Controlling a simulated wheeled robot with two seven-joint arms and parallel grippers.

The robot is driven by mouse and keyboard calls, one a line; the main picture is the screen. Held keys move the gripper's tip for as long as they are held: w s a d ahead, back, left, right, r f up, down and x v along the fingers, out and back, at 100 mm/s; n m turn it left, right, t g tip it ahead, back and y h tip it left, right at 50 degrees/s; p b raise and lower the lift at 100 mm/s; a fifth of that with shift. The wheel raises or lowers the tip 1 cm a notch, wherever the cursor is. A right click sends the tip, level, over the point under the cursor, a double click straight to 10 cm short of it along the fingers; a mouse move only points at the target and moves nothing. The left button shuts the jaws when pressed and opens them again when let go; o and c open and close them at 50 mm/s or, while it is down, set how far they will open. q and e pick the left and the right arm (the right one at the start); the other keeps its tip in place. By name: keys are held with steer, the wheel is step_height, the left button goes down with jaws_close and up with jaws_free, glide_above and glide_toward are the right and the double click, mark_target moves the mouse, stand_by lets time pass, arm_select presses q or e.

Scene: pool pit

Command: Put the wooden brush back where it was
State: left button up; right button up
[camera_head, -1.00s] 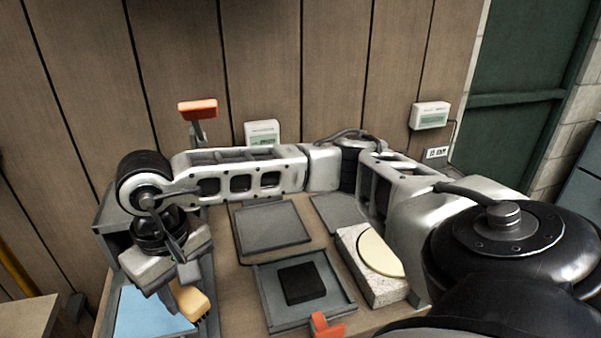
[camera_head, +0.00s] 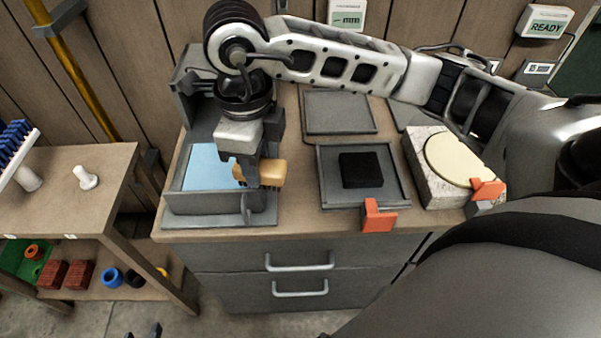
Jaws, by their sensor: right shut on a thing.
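My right gripper (camera_head: 252,176), on the arm reaching across from the right, points down and is shut on the brush. It holds the brush at the right edge of the grey tray with the blue surface (camera_head: 205,165). A small grey upright piece (camera_head: 246,208) stands just below the brush at the tray's front right; I cannot tell whether they touch. Two dark tips of my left gripper (camera_head: 143,331) show apart at the bottom edge, low and empty.
A grey tray with a black block (camera_head: 361,170) and orange clamp (camera_head: 379,216) lies right of the brush. A stone slab with a cream disc (camera_head: 455,160) stands further right. A flat grey plate (camera_head: 340,112) lies behind. A wooden side table (camera_head: 65,190) stands left.

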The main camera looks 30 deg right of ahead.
steer(key=m, duration=0.3)
steer(key=a+m, duration=0.1)
steer(key=m, duration=0.2)
steer(key=shift+s, duration=0.2)
steer(key=m, duration=0.2)
steer(key=shift+a+r+m, duration=0.1)
steer(key=shift+m, duration=0.3)
steer(key=m, duration=0.6)
steer(key=shift+s+a, duration=0.2)
steer(key=shift+a, duration=0.05)
steer(key=shift+d, duration=0.2)
steer(key=shift+m, duration=0.3)
steer(key=w+d+f, duration=0.1)
steer(key=d+f, duration=0.2)
steer(key=d, duration=0.1)
steer(key=w+d+f, duration=0.2)
steer(key=d+f, duration=0.1)
steer(key=d, duration=0.1)
steer(key=w+d+f, duration=0.2)
steer(key=d+f, duration=0.1)
steer(key=d, duration=0.1)
steer(key=shift+w+f, duration=0.15)
steer(key=f, duration=0.3)
steer(key=shift+w+d+f, duration=0.1)
steer(key=shift+d, duration=0.1)
steer(key=shift+f, duration=0.15)
